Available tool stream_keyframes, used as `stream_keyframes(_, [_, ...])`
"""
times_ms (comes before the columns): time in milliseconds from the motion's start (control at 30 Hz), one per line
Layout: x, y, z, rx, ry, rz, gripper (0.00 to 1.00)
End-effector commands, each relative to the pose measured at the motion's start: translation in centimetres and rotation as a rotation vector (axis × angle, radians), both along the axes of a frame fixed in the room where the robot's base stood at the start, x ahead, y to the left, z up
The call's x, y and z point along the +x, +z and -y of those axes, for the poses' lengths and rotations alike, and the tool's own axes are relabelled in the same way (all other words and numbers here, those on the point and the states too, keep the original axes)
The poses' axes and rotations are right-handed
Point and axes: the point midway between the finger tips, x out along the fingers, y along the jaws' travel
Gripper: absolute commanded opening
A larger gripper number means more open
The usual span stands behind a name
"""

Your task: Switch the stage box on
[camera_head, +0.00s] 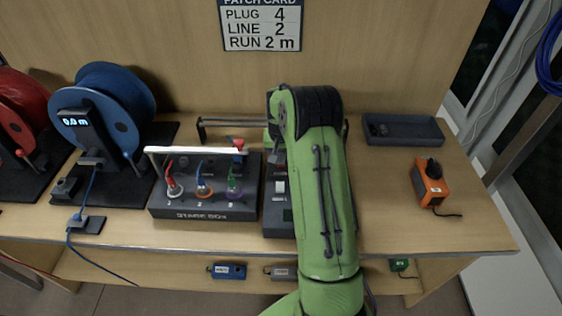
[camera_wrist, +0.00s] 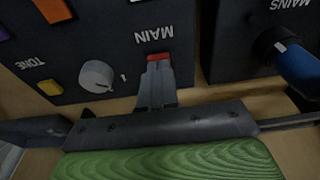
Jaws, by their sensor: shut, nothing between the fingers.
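The stage box (camera_head: 205,204) is a dark box with a pale handle bar, lettered on its front. Red, blue and green plugs stand in its top. A narrower dark box (camera_head: 280,222) stands to its right, partly hidden by my arm. In the wrist view my gripper (camera_wrist: 159,72) is shut and empty. Its tips are at a red switch (camera_wrist: 154,57) beside the upside-down label MAIN; I cannot tell whether they touch. A grey knob (camera_wrist: 97,76) sits beside it on the same panel. My arm hides the gripper in the head view.
In the wrist view, a neighbouring panel marked MAINS carries a blue-ended part (camera_wrist: 297,66), close right of the gripper. Blue (camera_head: 115,100) and red cable reels stand left. A patch card (camera_head: 262,25) hangs behind.

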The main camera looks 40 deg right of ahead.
Motion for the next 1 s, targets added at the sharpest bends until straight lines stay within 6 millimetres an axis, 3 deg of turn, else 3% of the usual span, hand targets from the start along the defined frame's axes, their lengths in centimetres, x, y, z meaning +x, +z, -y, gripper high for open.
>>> stream_keyframes(533, [0.0, -0.5, 0.0, 0.000, 0.000, 0.000, 0.00])
stream_keyframes(1000, [0.0, 3.9, 0.0, 0.000, 0.001, 0.001, 0.00])
